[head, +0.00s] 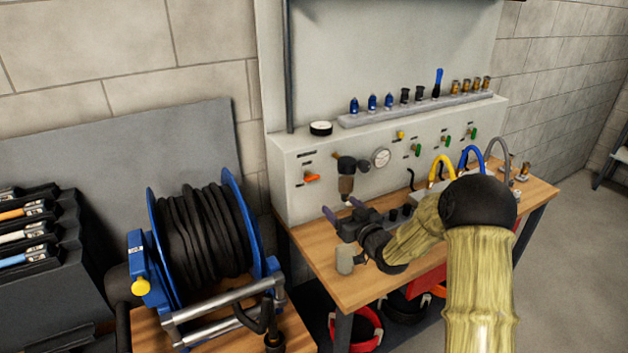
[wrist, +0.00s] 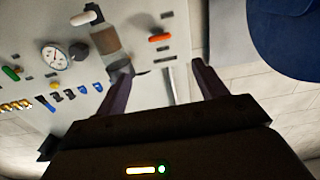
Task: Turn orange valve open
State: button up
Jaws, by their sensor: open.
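The orange valve (head: 312,178) is a small bar handle on the left of the grey panel's front face, lying about level in the head view. In the wrist view the orange valve (wrist: 159,37) shows beyond the fingertips, near the line between them and apart from them. My gripper (head: 340,207) is open and empty, below and a little right of the valve in the head view. Its two purple-grey fingers point toward the panel. In the wrist view my gripper (wrist: 159,69) shows its fingers spread wide, with bare panel between them.
A filter unit (head: 346,175) and a round gauge (head: 381,158) are right of the valve; the filter (wrist: 107,45) is close to one finger in the wrist view. Green valves (head: 416,150) and a yellow knob (head: 400,135) sit further right. A hose reel (head: 205,240) stands left of the wooden bench (head: 310,240).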

aim_at(313, 179)
jog(key=p+x, duration=0.4)
jog(key=x, duration=1.2)
jog(key=shift+w+a, duration=0.1)
jog(key=shift+a, duration=0.05)
jog(key=shift+c, duration=0.4)
jog(key=c, duration=0.9)
